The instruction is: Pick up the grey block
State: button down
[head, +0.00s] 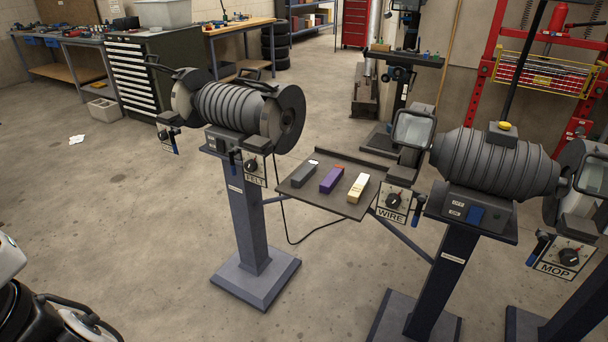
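The grey block (304,174) lies on a dark shelf tray (341,205) between two bench grinders. It is dark grey, long and narrow, with a small pale patch at its far end. It is the leftmost of three blocks in a row. A purple block (331,180) lies to its right, apart from it, and a cream block (358,188) lies further right. My gripper cannot be made out; only white and black parts of my own body show at the lower left.
A grinder marked FELT (238,107) stands left of the tray on a grey pedestal. A grinder marked WIRE (495,165) stands right of it. A black cable (287,225) hangs to the floor below the tray. The concrete floor at front left is clear.

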aim_at(301, 177)
jog(key=z, duration=2.5)
jog(key=u, duration=2)
jog(key=i+j+u, duration=0.25)
jog(key=i+j, duration=0.15)
jog(key=i+j+u, duration=0.25)
jog(key=i, duration=0.25)
